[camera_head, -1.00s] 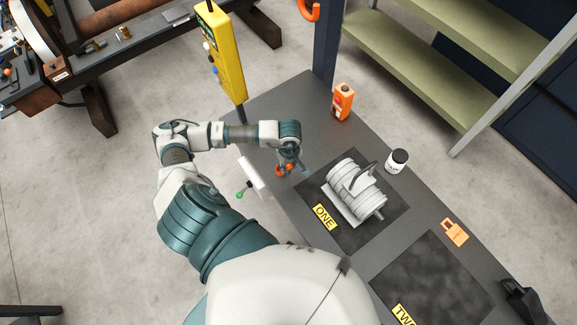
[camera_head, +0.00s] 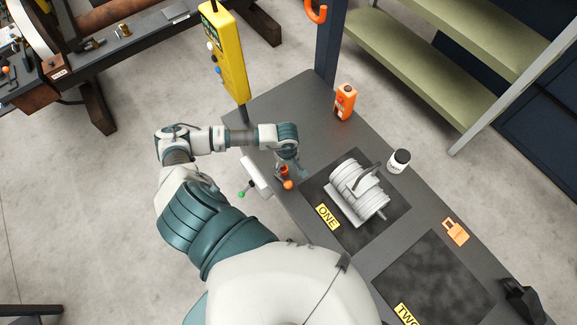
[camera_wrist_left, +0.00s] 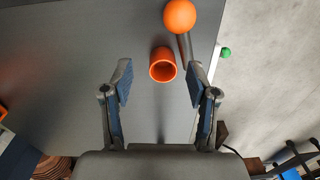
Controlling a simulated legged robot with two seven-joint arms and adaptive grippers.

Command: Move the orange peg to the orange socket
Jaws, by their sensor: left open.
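My left gripper (camera_head: 290,172) is open above the near left edge of the dark table. In the left wrist view its two fingers (camera_wrist_left: 160,80) stand apart, with an orange hollow cylinder (camera_wrist_left: 163,65) between and beyond them, touching neither visibly. An orange ball (camera_wrist_left: 180,16) on a grey rod (camera_wrist_left: 185,48) is just beyond it; I take this for the peg. The ball also shows in the head view (camera_head: 288,185), just below the fingers, with the cylinder (camera_head: 284,170) partly hidden by them. Which orange part is the socket is not certain. My right gripper is not in view.
A white panel (camera_head: 257,175) and a green ball (camera_head: 241,194) lie beside the table edge. A grey ribbed machine part (camera_head: 357,190) sits on mat ONE. Mat TWO (camera_head: 430,275) is bare.

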